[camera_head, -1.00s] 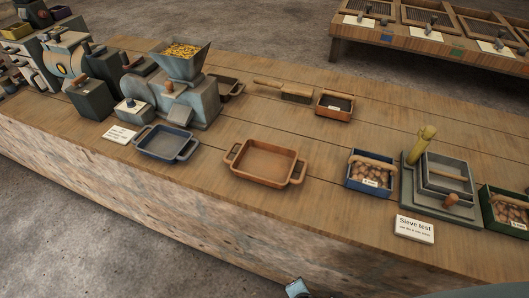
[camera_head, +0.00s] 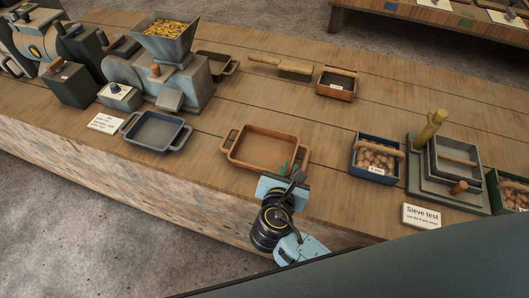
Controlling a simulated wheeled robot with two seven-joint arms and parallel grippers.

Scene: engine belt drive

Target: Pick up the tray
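An empty orange-brown tray (camera_head: 262,150) with a loop handle at each end sits on the workbench in the middle of the view. An empty blue-grey tray (camera_head: 155,131) of similar form stands to its left, in front of the grain mill. My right gripper (camera_head: 287,176) comes in from the bottom right and is at the near right corner of the brown tray, covering part of its rim. I cannot tell whether it touches the tray or how far apart its fingers are. My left gripper is out of view.
The mill (camera_head: 170,62) with a yellow-filled hopper stands at the back left. Right of the brown tray are a blue box of brown lumps (camera_head: 374,160), the sieve stack (camera_head: 452,165) and a "Sieve test" sign (camera_head: 421,216). A brush (camera_head: 295,73) and small box (camera_head: 337,83) lie behind.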

